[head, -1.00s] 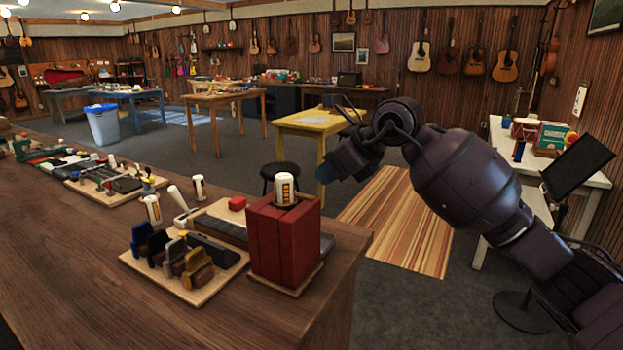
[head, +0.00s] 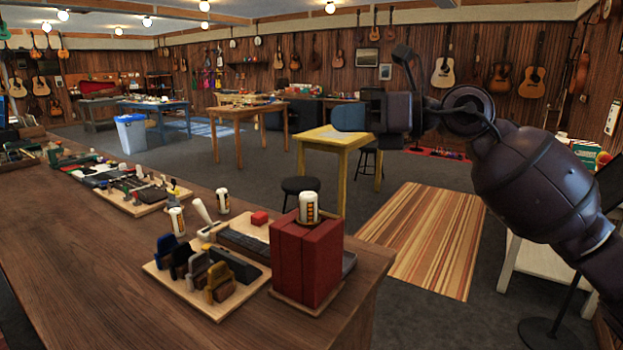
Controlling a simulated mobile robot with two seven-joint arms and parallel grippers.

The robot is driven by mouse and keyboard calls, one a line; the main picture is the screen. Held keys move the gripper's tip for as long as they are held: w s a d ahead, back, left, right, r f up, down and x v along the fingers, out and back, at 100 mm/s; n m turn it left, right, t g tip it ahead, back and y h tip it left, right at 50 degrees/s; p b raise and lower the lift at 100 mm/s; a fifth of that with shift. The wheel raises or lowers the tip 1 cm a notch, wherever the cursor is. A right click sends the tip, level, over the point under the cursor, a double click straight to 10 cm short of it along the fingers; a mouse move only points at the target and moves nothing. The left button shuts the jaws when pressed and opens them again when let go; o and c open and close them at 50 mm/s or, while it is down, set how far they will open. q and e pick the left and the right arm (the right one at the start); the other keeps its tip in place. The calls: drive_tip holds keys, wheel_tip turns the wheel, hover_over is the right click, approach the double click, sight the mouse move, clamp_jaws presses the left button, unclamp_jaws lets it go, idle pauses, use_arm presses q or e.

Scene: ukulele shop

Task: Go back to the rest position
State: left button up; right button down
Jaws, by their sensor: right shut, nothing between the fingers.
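My right gripper (head: 352,116) is raised in the upper middle of the head view, in front of the yellow table and well above the workbench. It is shut and empty, and it touches nothing. My right arm comes in from the right edge. My left gripper is not in view.
The wooden workbench (head: 110,265) at the left holds a red block (head: 306,262) with a white bottle (head: 309,207) on top, a board of clamps (head: 190,285) and several tools. A yellow table (head: 335,139), a black stool (head: 300,186) and a striped rug (head: 425,240) lie beyond.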

drive_tip(key=s+d+f+n+t+h, duration=0.1)
drive_tip(key=d+f+n+t+h, duration=0.35)
drive_tip(key=f+n, duration=0.65)
drive_tip(key=d+f+n+t+h, duration=0.3)
drive_tip(key=d+f+n+t, duration=0.2)
drive_tip(key=f+n, duration=0.65)
drive_tip(key=s+d+f+n+t+h, duration=0.1)
drive_tip(key=d+f+n+t+h, duration=0.35)
drive_tip(key=f+n, duration=0.65)
drive_tip(key=s+d+f+m+g+h, duration=0.2)
drive_tip(key=s+d+f+m+g, duration=0.1)
drive_tip(key=s+f, duration=1)
drive_tip(key=s+d+f+m+g+h, duration=0.2)
drive_tip(key=s+d+f+m+g, duration=0.2)
drive_tip(key=s+f, duration=0.9)
drive_tip(key=s, duration=0.3)
drive_tip(key=shift+d+f+m+g, duration=0.15)
drive_tip(key=shift+f+m+g, duration=0.05)
drive_tip(key=shift+m+g, duration=0.15)
